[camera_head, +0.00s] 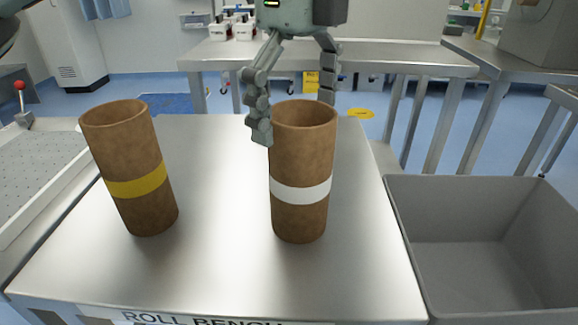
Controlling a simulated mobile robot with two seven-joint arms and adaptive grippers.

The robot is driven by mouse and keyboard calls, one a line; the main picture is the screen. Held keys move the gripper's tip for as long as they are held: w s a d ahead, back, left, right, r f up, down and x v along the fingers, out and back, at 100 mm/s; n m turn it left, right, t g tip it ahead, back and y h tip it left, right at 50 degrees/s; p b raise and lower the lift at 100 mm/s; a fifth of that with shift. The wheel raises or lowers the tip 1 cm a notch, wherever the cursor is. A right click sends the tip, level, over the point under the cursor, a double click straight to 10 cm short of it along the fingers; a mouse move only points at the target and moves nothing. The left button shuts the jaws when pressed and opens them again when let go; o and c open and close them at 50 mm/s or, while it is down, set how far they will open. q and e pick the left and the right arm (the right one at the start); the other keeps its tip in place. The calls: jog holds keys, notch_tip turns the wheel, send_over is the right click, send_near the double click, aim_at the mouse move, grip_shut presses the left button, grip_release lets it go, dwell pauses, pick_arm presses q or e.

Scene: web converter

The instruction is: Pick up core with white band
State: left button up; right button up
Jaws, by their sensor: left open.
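The brown core with a white band (300,190) stands upright on the steel roll bench (222,250), right of the middle. Its open top faces up. My left gripper (294,118) is open at the core's top. One finger hangs in front of the rim's left side. The other finger drops behind the far right rim, where its tip is hidden. I cannot tell whether either finger touches the core. A second brown core with a yellow band (137,184) stands at the left of the bench. My right gripper is not in view.
An empty grey bin (480,250) is beside the bench at the right. A perforated metal surface with a red-knobbed lever (20,95) is at the left. A steel table (400,60) with white bottles stands behind. The bench top between the cores is clear.

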aim_at(302, 166)
pick_arm(q)
notch_tip(302, 166, down, 3)
jog(key=shift+s+d+r, duration=0.1)
jog(key=shift+d+r, duration=0.05)
jog(key=shift+r, duration=0.05)
notch_tip(302, 166, down, 5)
jog(key=shift+d+r+p, duration=0.15)
jog(key=shift+p, duration=0.25)
jog(key=shift+s, duration=0.1)
jog(key=c, duration=1.1)
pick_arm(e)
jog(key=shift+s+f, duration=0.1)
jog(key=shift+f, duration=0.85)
